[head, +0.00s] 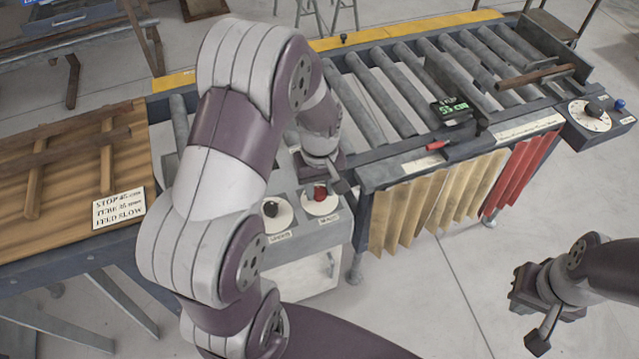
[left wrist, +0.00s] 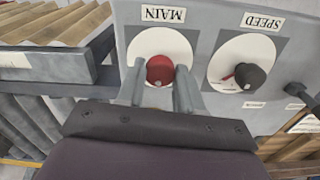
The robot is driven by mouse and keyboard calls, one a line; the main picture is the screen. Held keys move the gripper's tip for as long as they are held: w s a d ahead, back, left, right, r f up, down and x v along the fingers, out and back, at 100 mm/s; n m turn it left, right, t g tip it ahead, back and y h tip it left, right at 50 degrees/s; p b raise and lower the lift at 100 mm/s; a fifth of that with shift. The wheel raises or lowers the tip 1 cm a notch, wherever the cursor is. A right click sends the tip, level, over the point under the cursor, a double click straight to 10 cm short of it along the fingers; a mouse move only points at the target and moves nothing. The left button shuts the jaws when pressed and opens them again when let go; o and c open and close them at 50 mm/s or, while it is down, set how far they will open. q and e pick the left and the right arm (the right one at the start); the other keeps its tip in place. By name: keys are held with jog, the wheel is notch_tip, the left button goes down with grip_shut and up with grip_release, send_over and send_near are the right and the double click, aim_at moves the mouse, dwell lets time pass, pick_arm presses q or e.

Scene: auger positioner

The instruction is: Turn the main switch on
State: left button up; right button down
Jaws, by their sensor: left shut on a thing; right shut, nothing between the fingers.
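The main switch is a red knob on a round white dial, labelled MAIN, on a grey control box (head: 318,258). The knob (left wrist: 160,68) shows between my left fingers in the left wrist view, and in the head view (head: 320,192). A small pale mark is on the knob's side towards my wrist. My left gripper (head: 337,184) is shut on this knob, one finger on each side of it. My right gripper (head: 538,338) is shut and empty, off to the right over bare floor.
A dark SPEED knob (left wrist: 250,76) sits on its own dial beside the main switch. A roller conveyor (head: 400,85) with hanging strips extends right. A lit display (head: 450,109) and another dial box (head: 592,118) are there. A wooden-topped table (head: 60,205) stands left.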

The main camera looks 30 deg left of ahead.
aim_at(319, 191)
pick_arm(q)
jog(key=n+p, duration=0.1)
jog(key=n, duration=0.4)
jog(key=shift+r+n, duration=0.1)
jog(key=shift+n, duration=0.2)
jog(key=shift+w+n, duration=0.1)
jog(key=shift+n, duration=2.1)
jog(key=o, duration=1)
jog(key=shift+o, duration=0.2)
jog(key=shift+n, duration=0.3)
notch_tip(319, 191, up, 13)
jog(key=b, duration=0.1)
jog(key=shift+f+b, duration=0.2)
jog(key=shift+b, duration=0.15)
